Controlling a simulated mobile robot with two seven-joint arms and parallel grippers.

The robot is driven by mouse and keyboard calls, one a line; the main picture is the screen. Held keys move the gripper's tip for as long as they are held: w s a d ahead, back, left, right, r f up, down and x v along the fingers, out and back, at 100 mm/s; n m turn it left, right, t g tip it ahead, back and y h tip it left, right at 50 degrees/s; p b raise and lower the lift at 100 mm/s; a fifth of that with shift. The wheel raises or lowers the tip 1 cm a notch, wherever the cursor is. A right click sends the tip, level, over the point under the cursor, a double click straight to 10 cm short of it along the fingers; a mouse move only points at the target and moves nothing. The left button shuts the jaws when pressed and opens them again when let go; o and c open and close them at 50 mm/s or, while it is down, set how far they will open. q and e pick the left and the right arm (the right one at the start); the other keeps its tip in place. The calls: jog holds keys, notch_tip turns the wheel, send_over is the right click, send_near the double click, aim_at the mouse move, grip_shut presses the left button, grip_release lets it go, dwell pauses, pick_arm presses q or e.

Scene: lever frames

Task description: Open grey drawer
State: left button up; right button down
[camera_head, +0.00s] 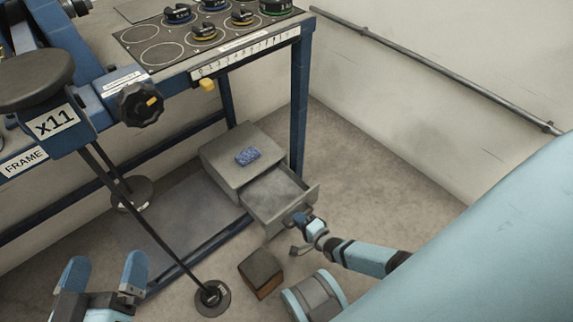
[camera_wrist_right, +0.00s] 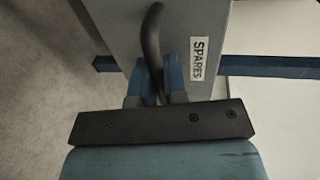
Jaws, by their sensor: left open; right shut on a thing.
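The grey drawer (camera_head: 283,194) is pulled out of its small grey cabinet (camera_head: 218,166), which sits low under the table; the part of its inside that shows looks empty. In the right wrist view the drawer front (camera_wrist_right: 112,28) carries a SPARES label (camera_wrist_right: 200,58) and a dark curved handle (camera_wrist_right: 152,38). My right gripper (camera_head: 302,219) is at the drawer front, and its blue fingers (camera_wrist_right: 160,82) are shut on the handle. My left gripper (camera_head: 103,275) is open and empty at the lower left, away from the drawer.
A brown box (camera_head: 261,272) stands on the floor near the drawer. A blue table leg (camera_head: 300,110) rises behind the drawer. A thin rod with a round weight (camera_head: 212,297) stands left of the box.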

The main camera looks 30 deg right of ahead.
pick_arm(q)
jog(key=shift+r+t, duration=0.3)
jog(key=shift+r, duration=0.3)
pick_arm(e)
jog(key=v, duration=0.3)
jog(key=shift+s+d+f, duration=0.1)
jog(key=shift+s+f, duration=0.1)
jog(key=shift+f, duration=0.1)
jog(key=c, duration=1.2)
grip_release()
pick_arm(q)
jog(key=shift+r, duration=0.1)
pick_arm(e)
jog(key=shift+s, duration=0.1)
pick_arm(q)
notch_tip(320, 180, up, 3)
jog(key=t+p, duration=0.1)
jog(key=p, duration=0.1)
jog(key=shift+s+a+r+p, duration=0.1)
jog(key=shift+a+p, duration=0.05)
jog(key=shift+p, duration=0.25)
pick_arm(e)
jog(key=a+v, duration=0.1)
jog(key=v, duration=0.6)
jog(key=shift+s+d, duration=0.15)
jog(key=shift+d, duration=0.35)
jog(key=shift+s, duration=0.1)
